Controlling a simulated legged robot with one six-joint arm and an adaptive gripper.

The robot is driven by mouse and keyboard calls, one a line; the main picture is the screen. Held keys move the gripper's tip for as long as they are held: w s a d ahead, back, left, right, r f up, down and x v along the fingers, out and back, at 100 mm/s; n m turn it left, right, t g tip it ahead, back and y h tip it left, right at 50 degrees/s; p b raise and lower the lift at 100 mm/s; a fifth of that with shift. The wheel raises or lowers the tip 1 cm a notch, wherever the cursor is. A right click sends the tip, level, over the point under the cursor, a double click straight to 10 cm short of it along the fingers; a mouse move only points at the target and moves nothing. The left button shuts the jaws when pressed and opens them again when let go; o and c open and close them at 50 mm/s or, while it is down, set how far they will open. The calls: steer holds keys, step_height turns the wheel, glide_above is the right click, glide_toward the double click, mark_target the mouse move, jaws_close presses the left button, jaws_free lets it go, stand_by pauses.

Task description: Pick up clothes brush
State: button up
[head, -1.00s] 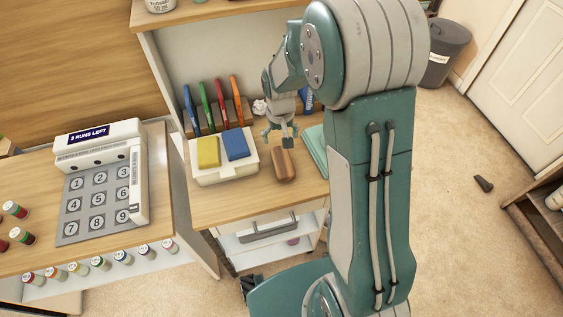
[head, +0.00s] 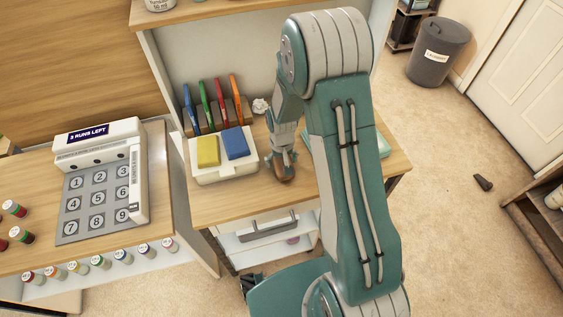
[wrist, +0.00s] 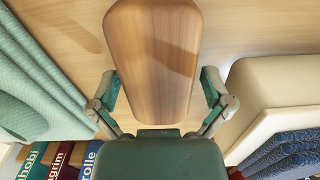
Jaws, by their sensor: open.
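The clothes brush (head: 284,174) has a brown wooden back and lies on the wooden desk, right of the white box. In the wrist view the brush (wrist: 153,60) fills the middle, its long side running away from my gripper. My gripper (wrist: 158,90) is open, with one finger on each side of the brush's near part. I cannot tell whether the fingers touch it. In the head view my gripper (head: 283,158) is down at the brush and partly covers it; the brush's bristles are hidden.
Folded teal cloth (wrist: 45,60) lies on the other side. Several coloured books (head: 212,105) stand behind. A crumpled white ball (head: 260,106) lies at the back.

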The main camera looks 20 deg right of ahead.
mark_target(282, 159)
steer(key=shift+d, duration=0.1)
steer(key=c, duration=1)
steer(key=shift+r, duration=0.45)
step_height(282, 159, up, 2)
steer(key=shift+r, duration=0.25)
steer(key=s+a+r, duration=0.7)
steer(key=a+r, duration=0.2)
steer(key=a, duration=0.3)
steer(key=shift+a+r, duration=0.15)
steer(key=shift+r, duration=0.2)
